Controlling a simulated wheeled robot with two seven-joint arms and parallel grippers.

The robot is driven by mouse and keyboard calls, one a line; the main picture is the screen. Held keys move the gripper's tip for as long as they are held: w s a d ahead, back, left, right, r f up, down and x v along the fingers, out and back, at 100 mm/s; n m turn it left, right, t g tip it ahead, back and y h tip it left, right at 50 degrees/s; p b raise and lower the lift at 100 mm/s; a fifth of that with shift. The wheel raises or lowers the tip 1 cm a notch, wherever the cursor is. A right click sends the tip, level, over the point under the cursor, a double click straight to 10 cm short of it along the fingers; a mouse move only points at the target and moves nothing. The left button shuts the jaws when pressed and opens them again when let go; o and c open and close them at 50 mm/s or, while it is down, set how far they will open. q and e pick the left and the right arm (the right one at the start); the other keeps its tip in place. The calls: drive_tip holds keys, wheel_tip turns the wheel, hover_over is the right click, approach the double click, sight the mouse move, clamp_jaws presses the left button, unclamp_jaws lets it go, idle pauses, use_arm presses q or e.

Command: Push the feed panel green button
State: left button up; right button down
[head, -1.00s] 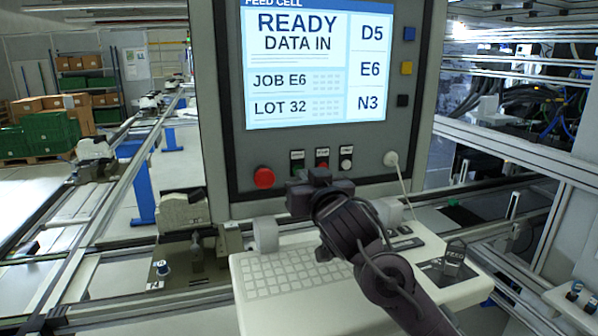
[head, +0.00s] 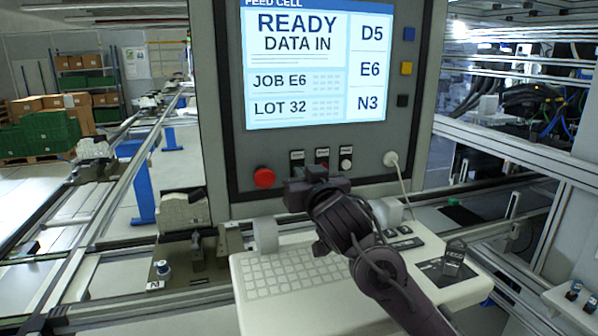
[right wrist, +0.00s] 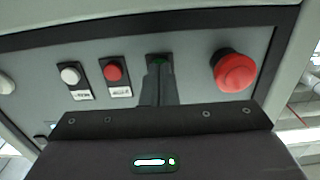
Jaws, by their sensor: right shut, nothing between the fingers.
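The feed panel's green button (right wrist: 159,59) shows in the right wrist view as a dark green patch on a black plate, partly covered by my fingertips. My right gripper (right wrist: 158,76) is shut and empty, with its fingers pointing at that button. Contact cannot be told. In the head view my right gripper (head: 306,181) is just below the plate of the green button (head: 297,156), and the button itself is mostly hidden behind it. My left gripper is not in view.
A red button (right wrist: 113,72) and a white button (right wrist: 70,75) sit beside the green one. A large red mushroom button (right wrist: 235,71) is on its other side. The screen (head: 315,75) is above and a keyboard (head: 295,275) below. A white cable (head: 403,185) hangs at the right.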

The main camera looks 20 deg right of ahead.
idle(0.3)
drive_tip(key=shift+s+d, duration=0.1)
drive_tip(key=shift+s, duration=2.25)
